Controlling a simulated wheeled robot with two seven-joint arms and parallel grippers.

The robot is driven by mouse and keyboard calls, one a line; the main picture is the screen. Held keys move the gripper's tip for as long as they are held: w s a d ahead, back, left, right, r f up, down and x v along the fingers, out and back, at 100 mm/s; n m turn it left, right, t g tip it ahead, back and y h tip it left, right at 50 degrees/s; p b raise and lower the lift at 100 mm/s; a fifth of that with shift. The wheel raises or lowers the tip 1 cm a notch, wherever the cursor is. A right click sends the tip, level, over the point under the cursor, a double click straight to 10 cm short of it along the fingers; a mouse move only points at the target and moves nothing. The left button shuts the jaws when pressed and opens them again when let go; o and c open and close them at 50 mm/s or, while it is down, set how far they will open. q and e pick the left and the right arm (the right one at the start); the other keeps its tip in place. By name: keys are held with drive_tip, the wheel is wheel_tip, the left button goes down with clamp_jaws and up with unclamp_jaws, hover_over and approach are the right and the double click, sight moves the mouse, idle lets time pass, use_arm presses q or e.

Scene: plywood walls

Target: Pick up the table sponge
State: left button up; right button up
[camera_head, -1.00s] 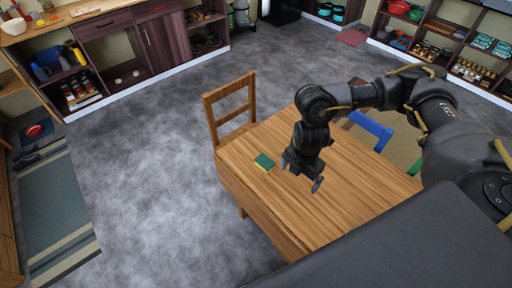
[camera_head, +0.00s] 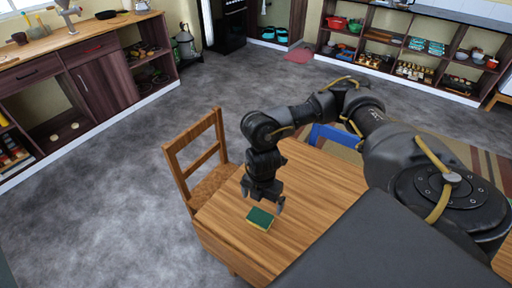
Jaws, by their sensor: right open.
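The sponge (camera_head: 260,219), green on top with a yellow edge below, lies flat on the wooden table (camera_head: 318,190) near its left side. My right gripper (camera_head: 263,203) points down just behind the sponge in the picture, with its fingers apart and nothing between them. The fingertips look close to the sponge, but I cannot tell their exact height above it. My left gripper is not in view.
A wooden chair (camera_head: 203,160) stands at the table's far left side. A blue chair (camera_head: 335,137) is behind the table. Cabinets (camera_head: 103,78) and shelves (camera_head: 400,48) line the walls. The grey floor between is clear.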

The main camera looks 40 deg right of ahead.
hover_over(260, 217)
drive_tip(key=f, duration=0.5)
drive_tip(key=shift+s+d+f, duration=0.1)
drive_tip(key=shift+s+d, duration=0.05)
drive_tip(key=shift+s, duration=0.05)
drive_tip(key=shift+w+f+p, duration=0.2)
drive_tip(key=shift+f+p, duration=0.3)
drive_tip(key=shift+f, duration=2.35)
drive_tip(key=shift+c, duration=0.3)
drive_tip(key=c, duration=0.9)
drive_tip(key=shift+c, duration=0.2)
